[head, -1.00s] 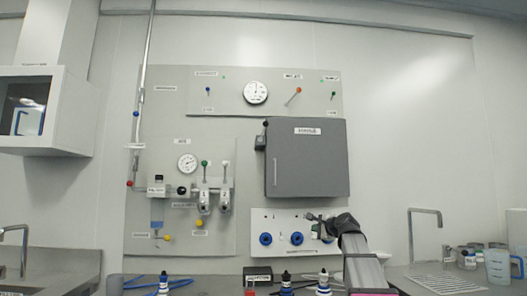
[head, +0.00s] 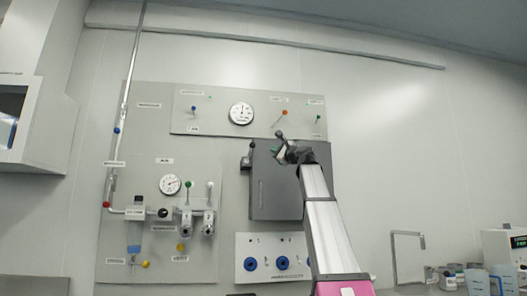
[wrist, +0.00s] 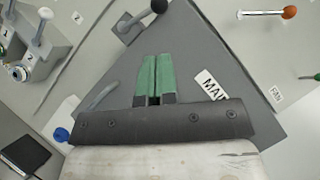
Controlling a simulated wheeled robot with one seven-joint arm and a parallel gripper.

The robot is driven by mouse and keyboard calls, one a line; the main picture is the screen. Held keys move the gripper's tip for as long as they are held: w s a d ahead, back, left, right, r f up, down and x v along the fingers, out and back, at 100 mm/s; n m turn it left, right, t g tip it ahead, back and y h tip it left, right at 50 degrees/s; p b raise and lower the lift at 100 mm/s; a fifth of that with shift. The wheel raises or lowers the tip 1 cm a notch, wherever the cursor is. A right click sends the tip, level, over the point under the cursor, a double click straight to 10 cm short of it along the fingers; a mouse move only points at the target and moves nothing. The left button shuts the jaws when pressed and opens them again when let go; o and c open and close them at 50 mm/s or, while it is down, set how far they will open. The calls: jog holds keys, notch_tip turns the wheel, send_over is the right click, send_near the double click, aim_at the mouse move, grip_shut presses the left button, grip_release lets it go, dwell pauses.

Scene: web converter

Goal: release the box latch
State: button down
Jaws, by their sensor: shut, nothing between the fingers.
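The grey box (head: 275,190) is mounted on the wall panel with its door closed. Its latch (head: 246,162), a small dark piece with a black ball knob, is at the box's upper left edge. In the wrist view, the latch's lever and black knob (wrist: 158,6) are at the top, beyond my fingertips and apart from them. My gripper (head: 277,150) is in front of the box's upper part, right of the latch. In the wrist view its green fingers (wrist: 158,60) are shut and empty over the door, with a white label (wrist: 212,88) to their right.
A gauge (head: 241,113) and an orange-tipped lever (head: 284,113) are on the panel above the box. Valves with green and white knobs (head: 199,200) are at left. Blue knobs (head: 266,264) are below. The door handle (wrist: 97,101) shows left of my fingers.

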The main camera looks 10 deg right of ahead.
send_near(258, 147)
jog(key=w+a, duration=0.1)
jog(key=a, duration=0.1)
jog(key=w+a+r, duration=0.1)
jog(key=w+a, duration=0.1)
jog(key=a, duration=0.1)
jog(key=shift+a+r, duration=0.35)
jog(key=shift+r, duration=0.05)
